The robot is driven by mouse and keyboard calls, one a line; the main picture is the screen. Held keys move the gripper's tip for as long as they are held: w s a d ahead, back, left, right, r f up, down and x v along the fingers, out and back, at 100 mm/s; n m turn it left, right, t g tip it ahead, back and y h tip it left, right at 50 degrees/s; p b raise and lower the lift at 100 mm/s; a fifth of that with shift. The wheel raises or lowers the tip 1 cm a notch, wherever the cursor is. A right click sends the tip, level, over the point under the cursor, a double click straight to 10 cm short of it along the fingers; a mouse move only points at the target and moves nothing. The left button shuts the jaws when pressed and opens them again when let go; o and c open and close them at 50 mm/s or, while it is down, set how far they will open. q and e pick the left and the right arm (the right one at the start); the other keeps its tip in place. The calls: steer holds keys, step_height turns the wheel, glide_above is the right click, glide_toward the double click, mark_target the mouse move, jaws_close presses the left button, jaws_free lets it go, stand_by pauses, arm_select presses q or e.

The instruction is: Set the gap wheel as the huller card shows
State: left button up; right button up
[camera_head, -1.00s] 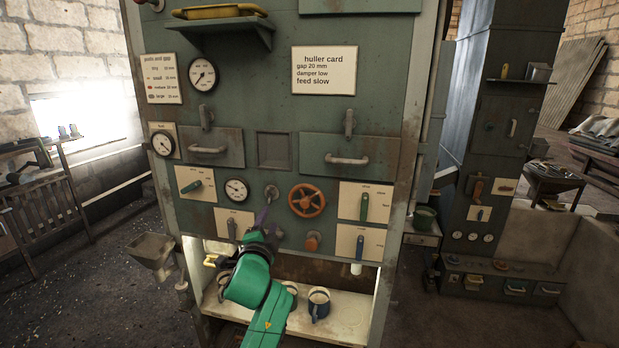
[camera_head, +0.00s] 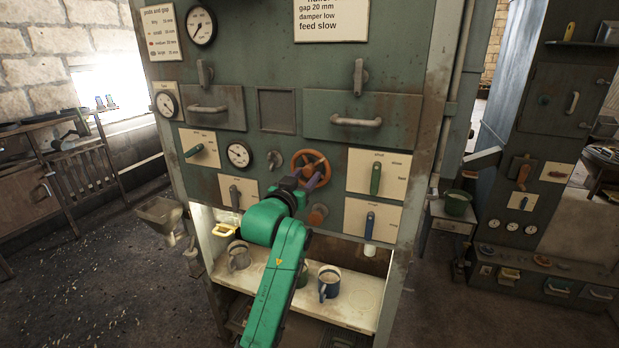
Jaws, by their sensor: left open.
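The orange handwheel (camera_head: 324,161), which I take as the gap wheel, is on the green machine front. The huller card (camera_head: 330,18) above is cut off at the top and reads gap 20 mm, damper low, feed slow. A round dial (camera_head: 239,154) is left of the wheel; its reading is too small to make out. My right gripper is not in view.
A small round knob (camera_head: 274,158) is left of the wheel and an orange knob (camera_head: 318,214) below it. A green lever (camera_head: 375,178) and a blue lever (camera_head: 370,222) are to the right. Mugs, one a dark blue mug (camera_head: 329,284), stand on the shelf below.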

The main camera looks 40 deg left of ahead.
arm_select(q)
steer(key=shift+w+a, duration=0.4)
steer(key=shift+w, duration=0.25)
steer(key=shift+w+a, duration=0.2)
steer(key=shift+w+r, duration=0.1)
steer(key=shift+w+d, duration=0.1)
steer(key=shift+d, duration=0.05)
jaws_close()
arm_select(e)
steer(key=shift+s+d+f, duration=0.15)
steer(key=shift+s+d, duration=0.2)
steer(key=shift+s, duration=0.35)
